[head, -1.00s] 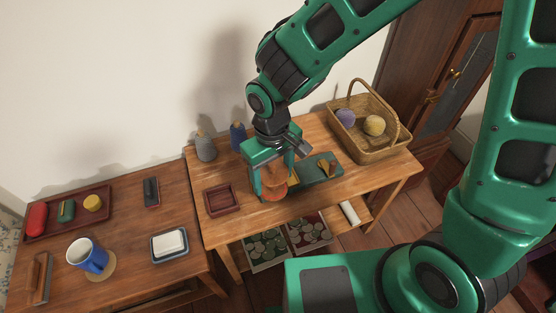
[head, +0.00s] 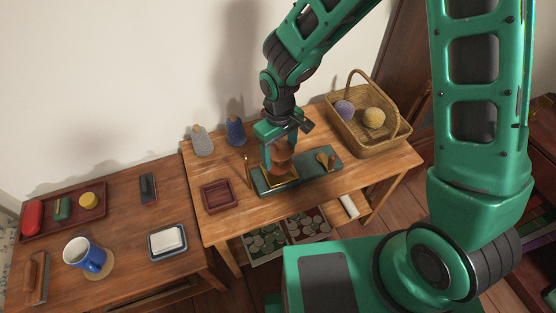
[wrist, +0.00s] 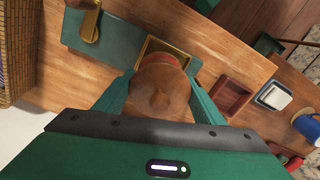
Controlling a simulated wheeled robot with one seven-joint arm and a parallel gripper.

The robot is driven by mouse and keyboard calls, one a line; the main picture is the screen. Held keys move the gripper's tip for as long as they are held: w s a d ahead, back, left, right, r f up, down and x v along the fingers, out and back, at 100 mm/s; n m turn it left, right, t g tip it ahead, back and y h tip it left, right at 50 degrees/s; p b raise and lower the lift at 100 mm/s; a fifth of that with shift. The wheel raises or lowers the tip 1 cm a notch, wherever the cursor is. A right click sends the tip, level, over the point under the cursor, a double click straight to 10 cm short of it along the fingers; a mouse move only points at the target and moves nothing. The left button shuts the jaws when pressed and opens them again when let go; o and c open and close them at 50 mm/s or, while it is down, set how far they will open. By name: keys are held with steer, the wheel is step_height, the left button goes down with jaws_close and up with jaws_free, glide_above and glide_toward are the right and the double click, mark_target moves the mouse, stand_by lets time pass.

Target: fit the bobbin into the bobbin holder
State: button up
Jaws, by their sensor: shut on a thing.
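The bobbin (head: 283,160) is a round reddish-brown wooden piece, held upright between the fingers of my gripper (head: 281,150). It also shows in the wrist view (wrist: 160,88), between the two green fingers. The bobbin holder (head: 310,172) is a long teal base with a square brass frame near its left end and a brass piece on its right end. In the head view the bobbin is at the back part of the brass frame. In the wrist view it covers one side of the frame (wrist: 168,47). I cannot tell whether it touches the frame.
An empty dark red tray (head: 219,195) lies left of the holder. Two cone spools (head: 235,132) stand behind. A wicker basket (head: 390,140) with yarn balls is at the right. A thin upright peg (head: 247,172) stands by the holder's left end. Bare wood lies between tray and spools.

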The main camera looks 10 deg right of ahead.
mark_target(279, 143)
steer(key=shift+f, duration=2)
steer(key=shift+f, duration=0.15)
steer(key=o, duration=1.1)
step_height(279, 143, up, 12)
steer(key=shift+r, duration=0.2)
